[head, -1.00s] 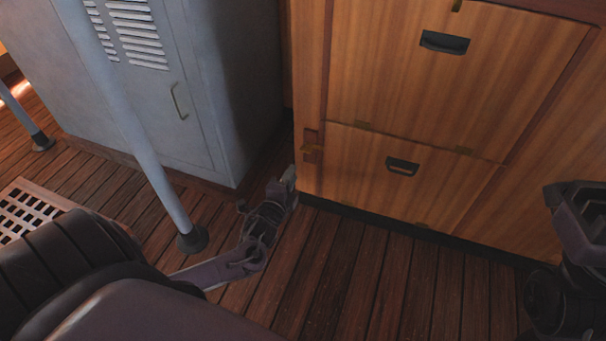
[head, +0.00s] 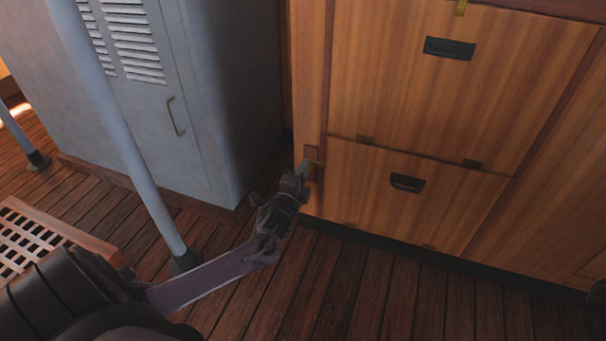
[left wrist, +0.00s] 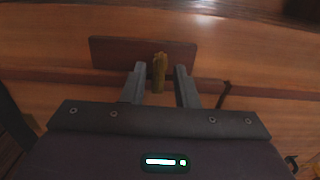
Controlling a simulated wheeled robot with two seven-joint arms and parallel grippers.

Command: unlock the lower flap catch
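The lower flap (head: 385,210) is a wooden panel with a dark recessed handle (head: 407,183), and it lies closed in the cabinet front. Its brass catch (head: 319,163) sits by the flap's upper left corner on a dark wooden block, partly hidden by my left gripper (head: 304,168). In the left wrist view the brass catch (left wrist: 159,72) stands between the two grey fingers of my left gripper (left wrist: 160,80) over the dark block (left wrist: 108,53). The fingers are open, with a gap on each side of the catch. My right gripper is out of view.
An upper flap (head: 440,85) with its own handle is above. A grey locker (head: 160,100) stands left of the cabinet, with a grey pole (head: 130,140) in front. A floor grating (head: 30,240) lies at the left. The plank floor (head: 370,290) before the cabinet is clear.

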